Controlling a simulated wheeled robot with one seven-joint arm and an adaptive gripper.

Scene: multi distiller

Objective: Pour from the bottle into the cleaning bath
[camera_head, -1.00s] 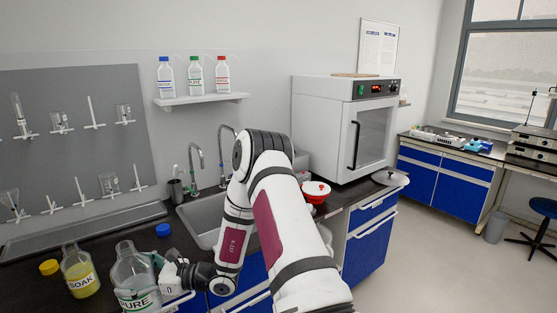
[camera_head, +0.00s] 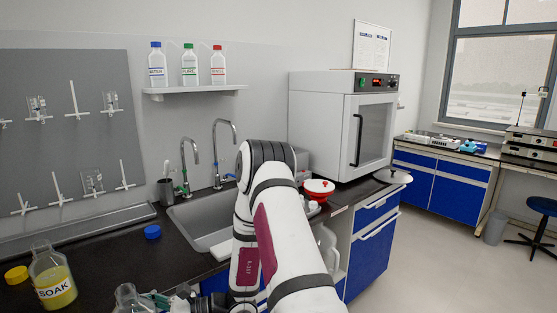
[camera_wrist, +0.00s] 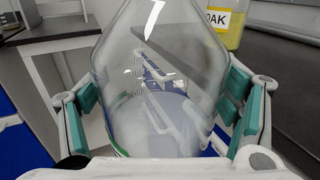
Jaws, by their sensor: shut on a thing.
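A clear glass bottle (camera_head: 127,298) is at the bottom edge of the head view, mostly cut off. It fills the middle of the wrist view (camera_wrist: 160,75), with clear walls and a green-edged label low down. My gripper (camera_wrist: 165,108) is shut on it, with teal finger pads on both sides. I cannot tell how full the bottle is. I cannot pick out the cleaning bath with certainty; a grey box (camera_head: 303,158) beside the oven is partly hidden by my arm.
A SOAK bottle (camera_head: 53,283) of yellow liquid stands open on the dark counter, near a yellow cap (camera_head: 16,274) and a blue cap (camera_head: 152,232). The sink (camera_head: 200,222) with taps lies behind. A red-and-white pot (camera_head: 318,189) is right of my arm.

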